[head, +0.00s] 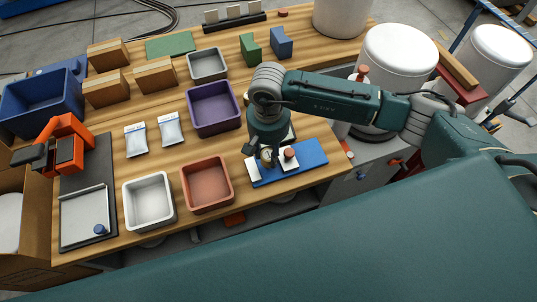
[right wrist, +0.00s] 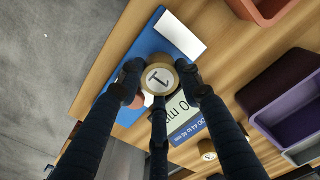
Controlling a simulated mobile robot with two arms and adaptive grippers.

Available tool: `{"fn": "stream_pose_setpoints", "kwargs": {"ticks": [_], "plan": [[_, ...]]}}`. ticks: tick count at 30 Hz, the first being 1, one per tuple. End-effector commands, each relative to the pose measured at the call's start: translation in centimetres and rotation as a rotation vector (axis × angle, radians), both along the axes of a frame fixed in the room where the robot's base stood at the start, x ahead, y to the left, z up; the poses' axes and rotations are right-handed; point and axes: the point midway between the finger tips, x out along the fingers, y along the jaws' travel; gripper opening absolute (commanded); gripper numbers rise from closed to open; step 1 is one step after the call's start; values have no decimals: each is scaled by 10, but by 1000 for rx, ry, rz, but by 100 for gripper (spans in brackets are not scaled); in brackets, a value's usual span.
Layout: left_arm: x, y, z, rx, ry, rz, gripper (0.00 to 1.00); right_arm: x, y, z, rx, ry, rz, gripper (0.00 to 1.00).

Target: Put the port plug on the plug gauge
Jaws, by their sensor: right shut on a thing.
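My right gripper (head: 268,158) is over the left part of a blue board with white panels, which looks like the plug gauge (head: 312,158). In the right wrist view the gripper (right wrist: 160,82) is shut on a round cream-topped piece with a dark mark, which looks like the port plug (right wrist: 159,79). The board (right wrist: 148,45) lies beneath it, with a blank white panel and a printed panel (right wrist: 185,118). I cannot tell whether the plug touches the board. A brown-topped piece (head: 289,153) is on the board beside the gripper. My left gripper is not in view.
A terracotta bin (head: 207,184), a white bin (head: 149,201) and a purple bin (head: 214,108) stand left of the board. Another round marked piece (right wrist: 207,151) is near the printed panel. White tanks (head: 398,62) stand beyond the table's right edge.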

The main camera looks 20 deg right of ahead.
Motion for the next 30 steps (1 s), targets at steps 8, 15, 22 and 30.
{"fn": "stream_pose_setpoints", "kwargs": {"ticks": [8, 15, 22, 30], "plan": [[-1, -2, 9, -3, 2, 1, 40, 0, 0, -30, 0, 1, -1, 15], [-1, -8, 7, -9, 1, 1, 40, 0, 0, -31, 0, 0, 0, 15], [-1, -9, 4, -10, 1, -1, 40, 0, 0, -33, -1, 1, 0, 53], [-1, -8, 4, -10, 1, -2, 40, 0, 0, -32, -1, 1, -1, 54]]}}
